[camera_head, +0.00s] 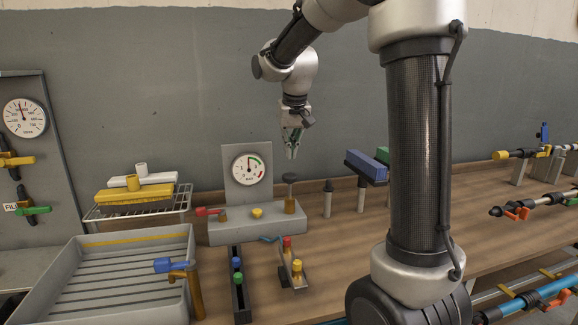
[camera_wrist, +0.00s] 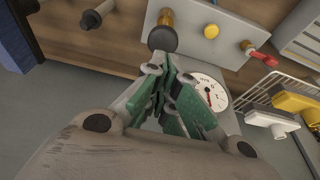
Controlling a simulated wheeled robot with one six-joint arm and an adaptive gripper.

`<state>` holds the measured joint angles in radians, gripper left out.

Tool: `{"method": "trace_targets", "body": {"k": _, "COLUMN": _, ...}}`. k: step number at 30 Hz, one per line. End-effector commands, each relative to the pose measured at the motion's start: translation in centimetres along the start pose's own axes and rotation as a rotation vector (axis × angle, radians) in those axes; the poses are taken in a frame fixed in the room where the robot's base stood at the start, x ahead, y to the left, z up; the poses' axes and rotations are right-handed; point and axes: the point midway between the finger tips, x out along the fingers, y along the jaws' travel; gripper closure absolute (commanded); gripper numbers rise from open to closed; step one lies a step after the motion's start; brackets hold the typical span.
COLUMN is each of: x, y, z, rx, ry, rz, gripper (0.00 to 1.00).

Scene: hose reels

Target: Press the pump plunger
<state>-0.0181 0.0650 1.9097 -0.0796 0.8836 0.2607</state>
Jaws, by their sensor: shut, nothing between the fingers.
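The pump plunger (camera_head: 290,178) is a dark round knob on a brass stem, upright at the right end of a grey pump base (camera_head: 232,230). A dial gauge (camera_head: 248,169) on a grey upright plate stands behind the base. My gripper (camera_head: 292,154) is shut and empty, pointing down, and appears a little above the plunger knob with a gap between them. In the wrist view the dark knob (camera_wrist: 162,39) shows just beyond my green fingertips (camera_wrist: 166,70), and the gauge (camera_wrist: 208,92) is to their right.
A red lever (camera_head: 208,211) and a yellow knob (camera_head: 257,212) sit on the base. Grey posts and a blue block (camera_head: 366,165) stand to the right. A wire rack (camera_head: 140,206) with brushes and a grey tray (camera_head: 195,262) lie left. Small holders with coloured pieces stand in front.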

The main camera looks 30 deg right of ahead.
Motion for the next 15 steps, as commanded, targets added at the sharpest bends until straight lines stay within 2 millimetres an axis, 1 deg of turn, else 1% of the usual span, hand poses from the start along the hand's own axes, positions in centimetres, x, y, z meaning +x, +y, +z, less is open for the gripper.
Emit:
{"method": "trace_targets", "body": {"k": 1, "x": -1.0, "y": 0.0, "z": -0.1, "rx": 0.000, "ry": 0.003, "rz": -0.001, "gripper": 1.00}}
{"method": "trace_targets", "body": {"k": 3, "x": -2.1, "y": 0.0, "z": -0.1, "rx": 0.000, "ry": 0.003, "rz": -0.001, "gripper": 1.00}}
{"method": "trace_targets", "body": {"k": 6, "x": -3.2, "y": 0.0, "z": 0.0, "rx": 0.000, "ry": 0.001, "rz": 0.000, "gripper": 1.00}}
{"method": "trace_targets", "body": {"k": 10, "x": -3.9, "y": 0.0, "z": 0.0, "rx": 0.000, "ry": 0.001, "rz": 0.000, "gripper": 1.00}}
{"method": "trace_targets", "body": {"k": 15, "x": -4.1, "y": 0.0, "z": 0.0, "rx": -0.001, "ry": 0.000, "rz": 0.000, "gripper": 1.00}}
